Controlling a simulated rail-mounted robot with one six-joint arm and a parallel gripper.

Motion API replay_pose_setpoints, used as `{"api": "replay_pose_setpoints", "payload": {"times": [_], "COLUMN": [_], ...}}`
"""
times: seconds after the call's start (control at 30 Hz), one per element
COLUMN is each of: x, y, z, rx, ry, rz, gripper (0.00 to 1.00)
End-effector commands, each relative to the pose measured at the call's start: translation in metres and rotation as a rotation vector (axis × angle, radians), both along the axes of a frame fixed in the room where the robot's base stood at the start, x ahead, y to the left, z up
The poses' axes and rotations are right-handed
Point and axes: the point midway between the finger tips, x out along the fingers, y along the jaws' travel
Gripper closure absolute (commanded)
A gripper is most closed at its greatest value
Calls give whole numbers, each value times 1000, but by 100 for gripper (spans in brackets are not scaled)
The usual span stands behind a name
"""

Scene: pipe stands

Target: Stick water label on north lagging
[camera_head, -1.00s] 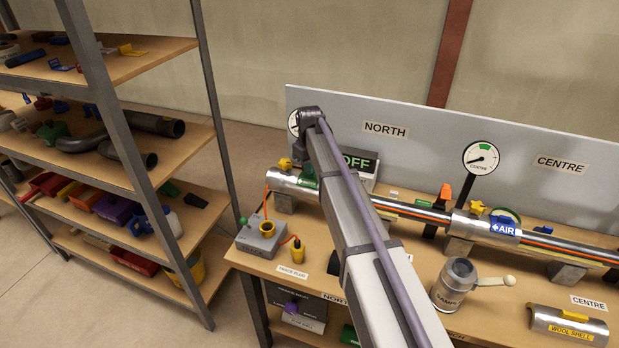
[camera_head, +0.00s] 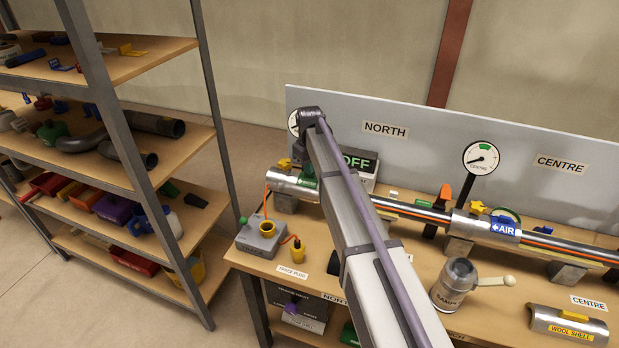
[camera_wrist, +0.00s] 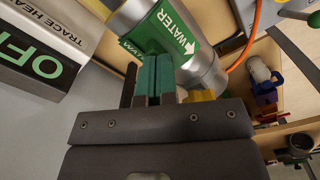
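The green water label (camera_wrist: 168,38), with white lettering and an arrow, lies against the curved silver north lagging (camera_wrist: 207,72) in the wrist view. My gripper (camera_wrist: 156,65) has its teal pads close together right at the label's lower edge; they look shut on it, though the pinched part is hidden. In the head view the north lagging (camera_head: 283,182) is at the left end of the pipe, left of my arm. A green bit of the water label (camera_head: 307,183) shows beside the arm there. My arm hides the gripper in that view.
The OFF trace-heat box (camera_head: 361,163) stands behind the pipe, close to the gripper. A grey box with an orange cable (camera_head: 262,235) is in front. A sample pot (camera_head: 455,285) and wool shell (camera_head: 567,322) stand on the bench. Shelves (camera_head: 160,150) are at the left.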

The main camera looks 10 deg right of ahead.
Motion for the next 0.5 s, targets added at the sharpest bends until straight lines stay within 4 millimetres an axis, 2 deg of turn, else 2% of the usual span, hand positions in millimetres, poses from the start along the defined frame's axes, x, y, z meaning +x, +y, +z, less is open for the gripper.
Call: {"api": "replay_pose_setpoints", "payload": {"times": [0.3,0.5], "x": [0,0], "y": [0,0], "z": [1,24], "rx": [0,0], "ry": [1,0], "rz": [0,0], "gripper": [100,100]}}
